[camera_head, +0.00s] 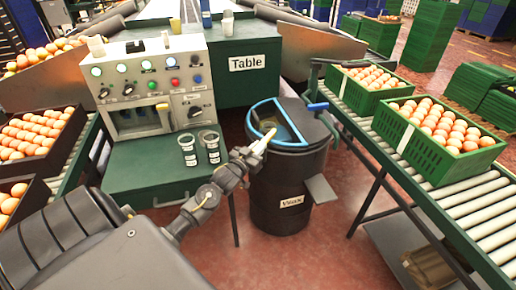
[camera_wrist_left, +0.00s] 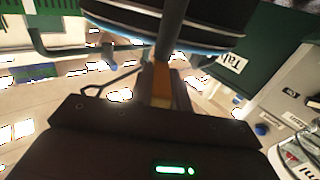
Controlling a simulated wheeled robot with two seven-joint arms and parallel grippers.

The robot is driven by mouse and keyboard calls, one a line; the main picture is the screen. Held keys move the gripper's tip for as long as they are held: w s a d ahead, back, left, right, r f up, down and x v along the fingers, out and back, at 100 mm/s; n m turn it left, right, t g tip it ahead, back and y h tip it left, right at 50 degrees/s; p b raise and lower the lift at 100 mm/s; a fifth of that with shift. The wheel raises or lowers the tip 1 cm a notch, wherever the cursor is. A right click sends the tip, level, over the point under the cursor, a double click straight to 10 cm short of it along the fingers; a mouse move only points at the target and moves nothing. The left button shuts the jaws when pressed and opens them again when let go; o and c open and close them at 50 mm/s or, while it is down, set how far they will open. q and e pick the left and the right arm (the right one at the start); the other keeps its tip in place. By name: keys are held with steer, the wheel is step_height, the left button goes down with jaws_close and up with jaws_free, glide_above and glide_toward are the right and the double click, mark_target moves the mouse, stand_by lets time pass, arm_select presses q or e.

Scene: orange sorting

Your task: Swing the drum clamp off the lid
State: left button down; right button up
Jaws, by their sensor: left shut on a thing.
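The black drum (camera_head: 288,185), labelled "Wax", stands on the floor right of the green table. Its dark lid (camera_head: 296,122) has a blue-edged half ring at the left of its top. My left gripper (camera_head: 252,155) reaches the drum's left side, just below the rim, and is shut on a slim pale-yellow piece, apparently the drum clamp's handle (camera_head: 264,141). The wrist view shows an orange-yellow piece (camera_wrist_left: 162,85) at the jaws and a dark bar leading to the drum (camera_wrist_left: 170,12). The exact grip and the clamp's full shape are hard to make out. My right gripper is out of view.
The green table (camera_head: 240,75) and a control panel (camera_head: 150,80) with two dark cups in front stand left of the drum. A roller conveyor (camera_head: 440,205) with green crates of oranges (camera_head: 440,150) runs close on the right. Red floor lies between.

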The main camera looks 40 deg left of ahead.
arm_select(q)
steer(key=shift+a+m+h, duration=0.3)
steer(key=shift+m+h, duration=0.3)
steer(key=shift+h, duration=0.2)
steer(key=m+h, duration=0.2)
steer(key=h, duration=0.1)
steer(key=shift+a, duration=0.4)
steer(key=shift+w+a+m+g+h+b, duration=0.15)
steer(key=shift+m+g+h+b, duration=0.25)
steer(key=shift+h, duration=0.45)
steer(key=shift+a+m+g+h+b, duration=0.15)
steer(key=shift+m+h+b, duration=0.2)
steer(key=shift+m+h, duration=0.35)
steer(key=shift+w+a+m+g+h+b, duration=0.15)
steer(key=shift+m+h+b, duration=0.25)
steer(key=shift+h, duration=0.55)
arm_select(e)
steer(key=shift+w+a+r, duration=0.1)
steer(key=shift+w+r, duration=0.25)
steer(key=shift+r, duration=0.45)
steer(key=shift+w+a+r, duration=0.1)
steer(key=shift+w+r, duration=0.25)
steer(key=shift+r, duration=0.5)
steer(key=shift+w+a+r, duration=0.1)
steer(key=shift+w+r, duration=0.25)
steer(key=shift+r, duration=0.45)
arm_select(q)
steer(key=shift+s, duration=0.1)
steer(key=c, duration=1.3)
jaws_free()
